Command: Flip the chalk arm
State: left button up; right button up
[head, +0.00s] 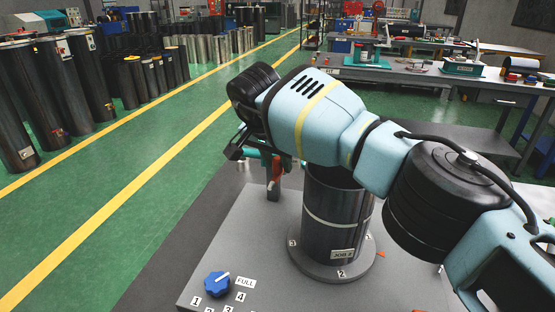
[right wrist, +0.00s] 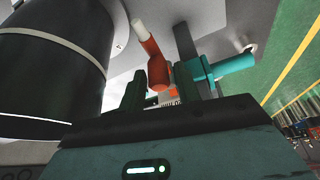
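The chalk arm is a red-orange piece (right wrist: 157,68) with a white chalk-like tip (right wrist: 138,28); its red part also shows in the head view (head: 275,187), partly hidden by my right arm. It sits beside a teal tube (right wrist: 232,64). My right gripper (right wrist: 163,88) is open, its dark fingers on either side of the red piece's lower end with a gap visible. In the head view the right gripper (head: 240,150) is mostly hidden behind the wrist. My left gripper is out of view.
A dark flanged cylinder (head: 330,235) labelled JOB 2 stands on a round numbered base (head: 325,271), close to the right gripper. A blue knob (head: 217,284) with a FULL label sits at the table's front left. The grey table (head: 235,245) is otherwise clear on the left.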

jog(key=shift+o, duration=0.7)
jog(key=v, duration=0.7)
jog(key=shift+r, duration=0.35)
jog(key=shift+s+a, duration=0.1)
jog(key=shift+a, duration=0.05)
